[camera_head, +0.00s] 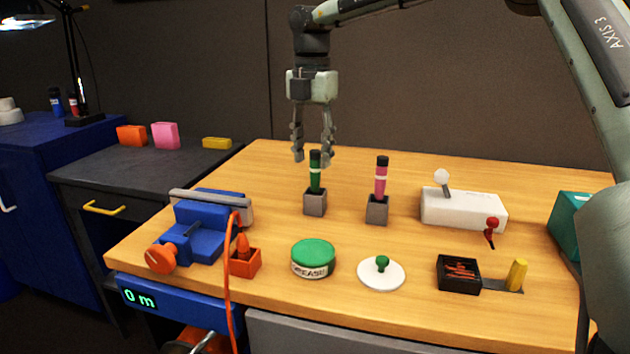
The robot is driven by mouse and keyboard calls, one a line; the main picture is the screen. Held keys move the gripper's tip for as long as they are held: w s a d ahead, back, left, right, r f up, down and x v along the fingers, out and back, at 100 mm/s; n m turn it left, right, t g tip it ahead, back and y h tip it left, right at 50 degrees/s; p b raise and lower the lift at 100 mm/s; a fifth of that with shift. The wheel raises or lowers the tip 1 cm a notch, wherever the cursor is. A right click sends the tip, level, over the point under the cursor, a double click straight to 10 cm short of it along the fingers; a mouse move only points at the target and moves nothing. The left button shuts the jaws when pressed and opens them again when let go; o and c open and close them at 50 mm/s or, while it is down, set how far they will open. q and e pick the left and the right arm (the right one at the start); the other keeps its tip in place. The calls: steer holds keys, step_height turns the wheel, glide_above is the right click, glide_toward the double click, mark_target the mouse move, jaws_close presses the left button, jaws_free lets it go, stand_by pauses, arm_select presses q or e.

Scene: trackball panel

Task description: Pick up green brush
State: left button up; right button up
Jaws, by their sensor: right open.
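The green brush (316,178) stands upright in a small grey block holder (315,203) near the middle of the wooden table. It has a dark green body, a white band and a black top. My right gripper (313,160) points down just above and around the level of the brush's black top. Its fingers are apart and hold nothing. Whether the fingers straddle the top or are slightly behind it I cannot tell. My left gripper is not in view.
A pink brush (381,180) in a grey holder stands close on the right. A white joystick box (463,208), green grease tin (313,259), white disc with green knob (381,272), and blue vise (200,230) with orange cable surround it. The table's back area is clear.

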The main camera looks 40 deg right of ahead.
mark_target(315, 192)
steer(key=f, duration=0.3)
steer(key=shift+s+d+f, duration=0.1)
steer(key=shift+s+f, duration=0.25)
steer(key=shift+f, duration=0.4)
steer(key=shift+w+f, duration=0.1)
steer(key=shift+f, duration=0.05)
steer(key=c, duration=0.7)
jaws_close()
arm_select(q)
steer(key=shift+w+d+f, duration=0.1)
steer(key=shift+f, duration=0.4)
